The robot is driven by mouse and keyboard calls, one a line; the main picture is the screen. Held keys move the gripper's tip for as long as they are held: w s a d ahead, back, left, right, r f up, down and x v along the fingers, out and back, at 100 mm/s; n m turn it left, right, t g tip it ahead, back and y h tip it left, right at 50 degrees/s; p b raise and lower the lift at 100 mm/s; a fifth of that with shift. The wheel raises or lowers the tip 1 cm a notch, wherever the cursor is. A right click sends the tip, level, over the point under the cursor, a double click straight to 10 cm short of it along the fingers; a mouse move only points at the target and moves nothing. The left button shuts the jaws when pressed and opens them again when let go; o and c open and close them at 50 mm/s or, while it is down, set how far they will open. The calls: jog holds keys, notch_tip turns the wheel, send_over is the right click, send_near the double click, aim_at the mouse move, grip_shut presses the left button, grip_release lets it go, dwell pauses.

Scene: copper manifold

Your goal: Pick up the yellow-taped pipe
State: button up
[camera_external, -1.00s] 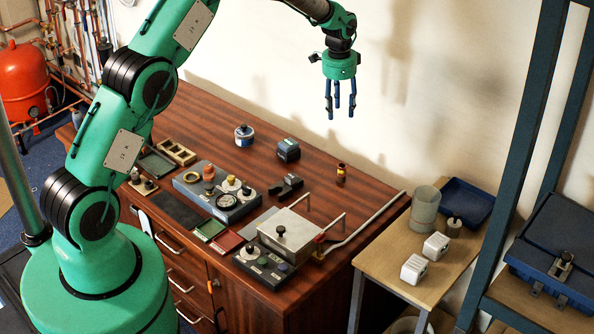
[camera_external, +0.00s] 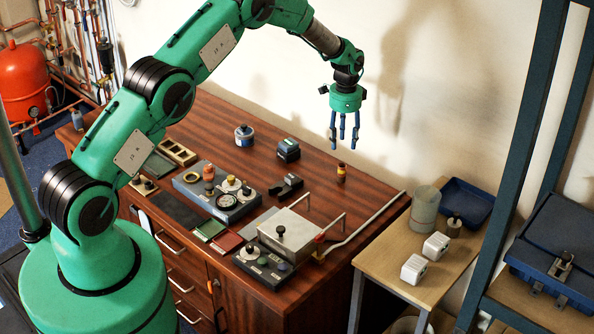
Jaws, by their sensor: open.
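A small upright brown cylinder with yellow on it (camera_external: 341,173), which looks like the yellow-taped pipe, stands on the desk near its back edge. My gripper (camera_external: 343,144) hangs fingers down in the air, seemingly above this piece, with its blue fingers spread and nothing between them. A gap shows between the fingertips and the top of the piece. The exact depth between them is hard to tell from this one view.
A pale bent pipe (camera_external: 365,226) lies along the right edge. A side table (camera_external: 385,262) holds a grey cup (camera_external: 425,207).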

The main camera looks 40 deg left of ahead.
aim_at(342, 165)
jog(key=shift+f, duration=0.15)
jog(key=shift+f, duration=4.15)
jog(key=shift+f+b, duration=0.4)
jog(key=shift+f, duration=2.2)
grip_shut()
